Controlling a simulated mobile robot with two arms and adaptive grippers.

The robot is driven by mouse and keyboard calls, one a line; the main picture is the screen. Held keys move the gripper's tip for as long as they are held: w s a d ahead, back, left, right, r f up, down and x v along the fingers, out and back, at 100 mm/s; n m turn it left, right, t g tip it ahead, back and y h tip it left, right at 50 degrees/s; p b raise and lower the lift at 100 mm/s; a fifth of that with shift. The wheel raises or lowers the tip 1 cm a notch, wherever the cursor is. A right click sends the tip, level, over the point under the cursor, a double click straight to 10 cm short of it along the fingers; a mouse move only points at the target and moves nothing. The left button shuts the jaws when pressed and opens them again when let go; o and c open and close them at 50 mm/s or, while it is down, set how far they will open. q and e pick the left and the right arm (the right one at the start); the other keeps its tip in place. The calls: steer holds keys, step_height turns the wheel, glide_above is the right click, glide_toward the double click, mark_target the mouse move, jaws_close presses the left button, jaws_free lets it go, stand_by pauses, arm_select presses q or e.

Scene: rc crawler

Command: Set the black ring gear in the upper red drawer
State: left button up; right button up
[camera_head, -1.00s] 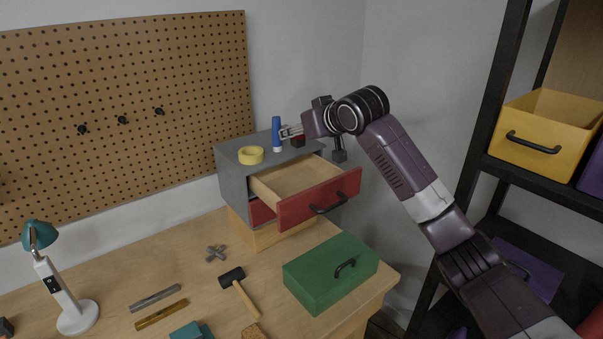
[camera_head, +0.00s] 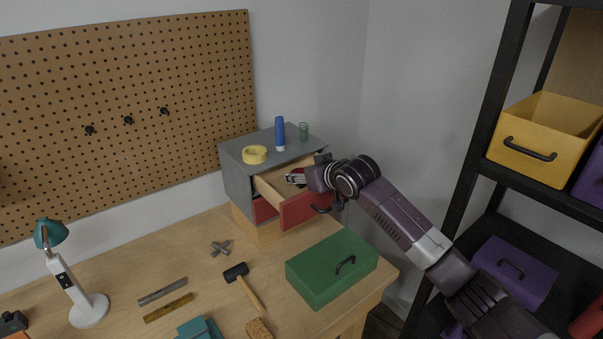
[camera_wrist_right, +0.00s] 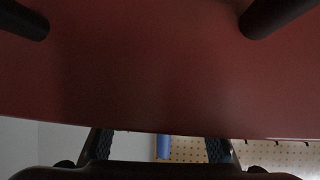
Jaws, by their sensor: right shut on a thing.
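The upper red drawer (camera_head: 306,207) of the grey cabinet (camera_head: 238,178) is pulled open. My right gripper (camera_head: 294,179) is over the open drawer, its fingers beyond the red front. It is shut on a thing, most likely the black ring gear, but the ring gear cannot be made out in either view. In the right wrist view the red drawer front (camera_wrist_right: 150,80) fills most of the picture, with dark handle posts at the top. The dark fingers (camera_wrist_right: 160,150) show at the bottom, partly hidden by the front's edge. My left gripper is not in view.
A yellow tape roll (camera_head: 254,155), a blue bottle (camera_head: 279,133) and a green item (camera_head: 304,131) stand on the cabinet top. A green toolbox (camera_head: 331,268) sits below the drawer. A hammer (camera_head: 243,285) and a desk lamp (camera_head: 75,280) are on the bench.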

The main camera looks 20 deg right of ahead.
steer(key=shift+f, duration=0.1)
steer(key=o, duration=1.3)
steer(key=shift+c, duration=0.2)
steer(key=shift+s+d+r, duration=0.1)
steer(key=shift+s+r, duration=0.25)
steer(key=shift+s, duration=0.15)
steer(key=b+v, duration=0.3)
steer(key=v, duration=0.8)
steer(key=shift+f, duration=0.1)
